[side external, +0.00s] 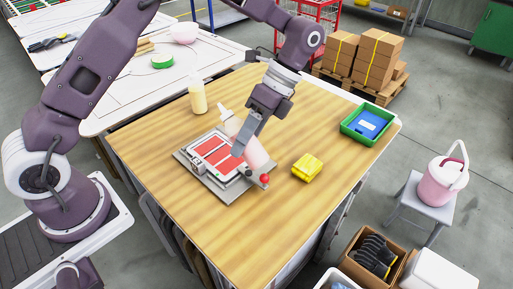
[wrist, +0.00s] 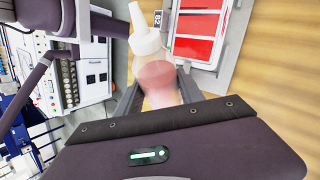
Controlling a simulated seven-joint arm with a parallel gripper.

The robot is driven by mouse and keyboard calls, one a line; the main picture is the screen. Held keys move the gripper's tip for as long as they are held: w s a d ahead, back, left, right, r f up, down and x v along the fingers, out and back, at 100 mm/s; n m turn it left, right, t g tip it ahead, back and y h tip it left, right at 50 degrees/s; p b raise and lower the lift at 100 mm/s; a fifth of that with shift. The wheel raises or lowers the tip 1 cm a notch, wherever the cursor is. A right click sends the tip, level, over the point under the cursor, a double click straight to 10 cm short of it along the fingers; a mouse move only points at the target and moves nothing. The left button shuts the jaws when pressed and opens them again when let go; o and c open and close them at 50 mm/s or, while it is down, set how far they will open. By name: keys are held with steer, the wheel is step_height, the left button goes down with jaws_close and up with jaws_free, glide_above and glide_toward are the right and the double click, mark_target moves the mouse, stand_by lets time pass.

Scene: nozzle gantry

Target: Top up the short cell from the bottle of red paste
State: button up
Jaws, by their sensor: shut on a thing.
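My gripper (side external: 240,150) is shut on a clear bottle of pinkish-red paste (side external: 257,157). The bottle leans, with its white nozzle (side external: 224,115) at the upper left and its paste-filled end at the lower right. In the wrist view the bottle (wrist: 157,75) sits between my fingers, nozzle away from the palm. The cell plate (side external: 186,157) lies on the table below and beside the bottle, with several red-filled cells (side external: 207,145). Red cells (wrist: 197,25) also show in the wrist view. My gripper and the bottle hide part of the plate; I cannot tell which cell is short.
A cream bottle (side external: 198,98) stands behind the plate. A yellow folded cloth (side external: 307,168) lies to the right, and a green tray (side external: 349,127) with a blue item is at the back right. A red knob (side external: 265,179) sits at the plate's right corner. The front table is clear.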

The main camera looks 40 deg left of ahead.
steer(key=a+r+m+t+y, duration=0.35)
steer(key=r+y, duration=0.25)
steer(key=r, duration=0.3)
steer(key=a+r+m+t+y, duration=0.2)
steer(key=r+t+y, duration=0.3)
steer(key=r, duration=0.5)
steer(key=w+a+f+m+t+h, duration=0.1)
steer(key=w+a+f+m+t, duration=0.1)
steer(key=f, duration=0.7)
steer(key=w+a+f+m+t+h, duration=0.1)
steer(key=w+a+f+m+t, duration=0.2)
steer(key=f, duration=0.7)
steer(key=shift+a+t, duration=0.2)
steer(key=shift+t, duration=0.15)
